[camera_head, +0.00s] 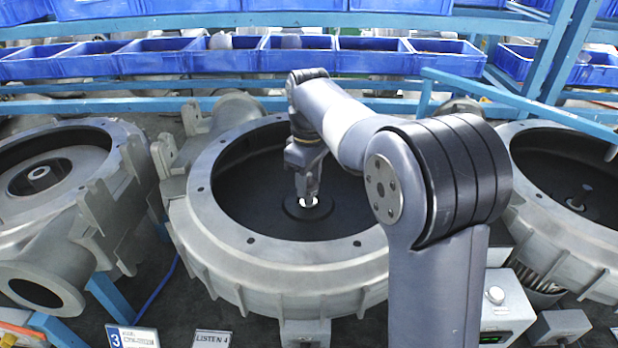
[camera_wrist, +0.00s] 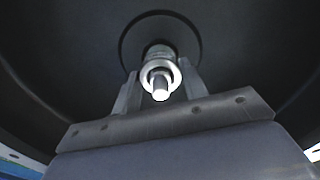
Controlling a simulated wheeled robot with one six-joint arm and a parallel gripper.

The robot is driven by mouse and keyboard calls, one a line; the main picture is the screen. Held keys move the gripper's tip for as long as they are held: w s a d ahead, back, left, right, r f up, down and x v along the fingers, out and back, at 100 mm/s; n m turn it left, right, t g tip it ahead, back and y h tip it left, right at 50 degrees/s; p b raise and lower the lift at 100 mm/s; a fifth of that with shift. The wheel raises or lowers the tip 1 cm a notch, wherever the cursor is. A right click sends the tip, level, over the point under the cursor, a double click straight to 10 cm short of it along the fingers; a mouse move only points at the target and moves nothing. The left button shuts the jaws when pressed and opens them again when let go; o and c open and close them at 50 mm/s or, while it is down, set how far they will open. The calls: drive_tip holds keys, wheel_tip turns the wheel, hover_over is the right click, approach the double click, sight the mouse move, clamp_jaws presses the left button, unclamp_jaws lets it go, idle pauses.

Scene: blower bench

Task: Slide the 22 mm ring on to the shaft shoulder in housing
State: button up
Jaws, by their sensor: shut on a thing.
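My gripper (camera_head: 307,194) reaches down into the middle housing (camera_head: 212,215), close over the centre of its dark floor. In the wrist view my gripper (camera_wrist: 160,78) is shut on a bright metal ring (camera_wrist: 147,73), one finger on each side. The shaft (camera_wrist: 160,90) stands up from a round dark hub, and its bright end shows within the ring's opening, so the ring looks to be around the shaft. The ring also shows as a pale spot below the fingers in the head view (camera_head: 309,203). Whether it touches the shoulder cannot be told.
The housing's wide rim surrounds my arm. Another housing (camera_head: 60,165) with a shaft stands at left and one (camera_head: 575,230) at right. Blue bins (camera_head: 220,62) line a rack behind.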

drive_tip(key=shift+f+b, duration=0.65)
drive_tip(key=shift+f, duration=0.8)
idle(0.7)
drive_tip(key=o, duration=1.1)
wheel_tip(320, 180, up, 11)
drive_tip(key=shift+f, duration=0.1)
wheel_tip(320, 180, down, 11)
drive_tip(key=shift+r, duration=0.3)
idle(0.4)
drive_tip(key=shift+r, duration=0.15)
